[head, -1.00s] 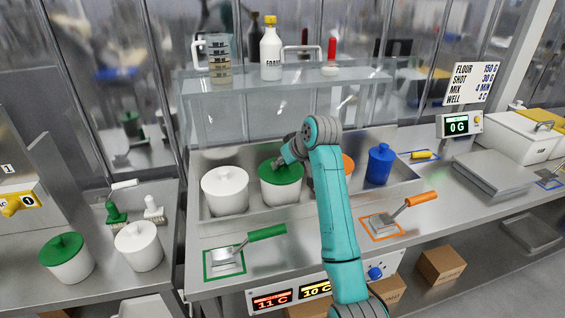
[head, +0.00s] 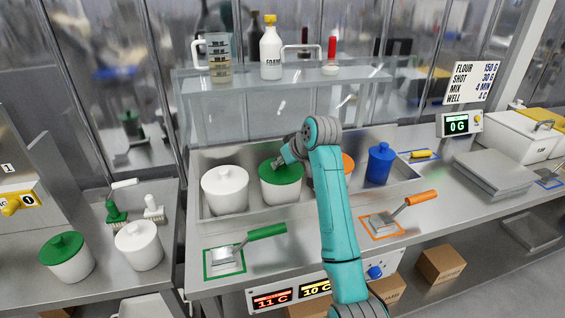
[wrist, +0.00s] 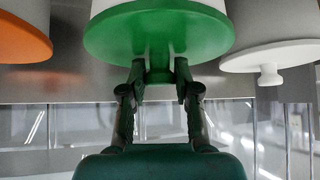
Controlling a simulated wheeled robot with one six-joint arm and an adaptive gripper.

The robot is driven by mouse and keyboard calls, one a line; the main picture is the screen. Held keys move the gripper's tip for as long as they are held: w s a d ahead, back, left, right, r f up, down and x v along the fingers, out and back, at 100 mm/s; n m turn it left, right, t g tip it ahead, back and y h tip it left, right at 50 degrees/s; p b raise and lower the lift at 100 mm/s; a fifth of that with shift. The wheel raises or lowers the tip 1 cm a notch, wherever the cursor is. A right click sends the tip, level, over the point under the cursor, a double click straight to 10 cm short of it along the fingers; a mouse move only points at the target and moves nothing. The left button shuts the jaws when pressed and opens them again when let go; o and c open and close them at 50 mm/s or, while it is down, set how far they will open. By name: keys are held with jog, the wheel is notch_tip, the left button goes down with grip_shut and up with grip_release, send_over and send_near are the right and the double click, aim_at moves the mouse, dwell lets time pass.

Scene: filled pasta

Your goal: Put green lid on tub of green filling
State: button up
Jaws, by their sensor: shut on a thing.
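The green lid (head: 283,174) sits on a white tub (head: 281,190) in the recessed well, second from the left. It looks level and meets the tub's rim; the filling inside is hidden. My gripper (head: 282,163) is above the lid, partly hidden by my arm. In the wrist view, my gripper (wrist: 159,80) is shut on the knob of the green lid (wrist: 158,32), with a finger on each side. Another white tub with a green lid (head: 62,246) stands on the left counter.
A white-lidded tub (head: 225,190) is left of it in the well; an orange lid (head: 348,164) and a blue tub (head: 380,165) are to the right. A glass shelf (head: 290,75) stands behind.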

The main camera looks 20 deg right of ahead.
jog(key=o, duration=1.6)
jog(key=shift+r, duration=3.5)
grip_shut()
